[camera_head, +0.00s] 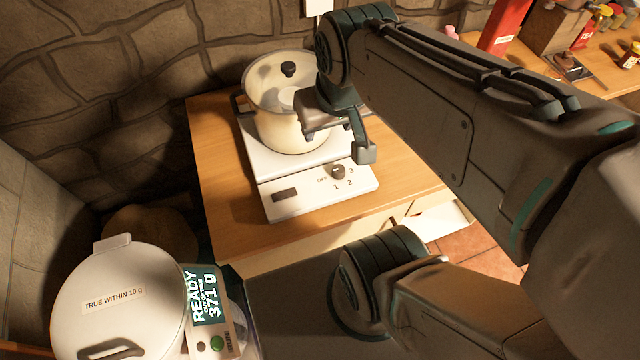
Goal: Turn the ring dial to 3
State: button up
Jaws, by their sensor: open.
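The ring dial (338,172) is a small dark knob on the front panel of a white hotplate (290,203). Marks OFF, 1, 2 and 3 stand around it, with OFF at its left and 3 at its upper right. Its pointer is too small to read. My gripper (340,143) is open, above and slightly behind the dial, with its fingers apart and nothing seen between them. It appears clear of the dial. One finger hangs near the 3 side.
A cream pot (278,125) with a lid stands on the hotplate, close beside my gripper. The wooden counter (225,165) is clear around the hotplate. A white scale (207,300) reading 371 g and a large white lidded container (125,315) stand at lower left.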

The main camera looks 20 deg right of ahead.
aim_at(338, 170)
jog(key=k, duration=1)
jog(key=z, duration=1.7)
jog(key=i, duration=0.9)
jog(key=u, duration=1.75)
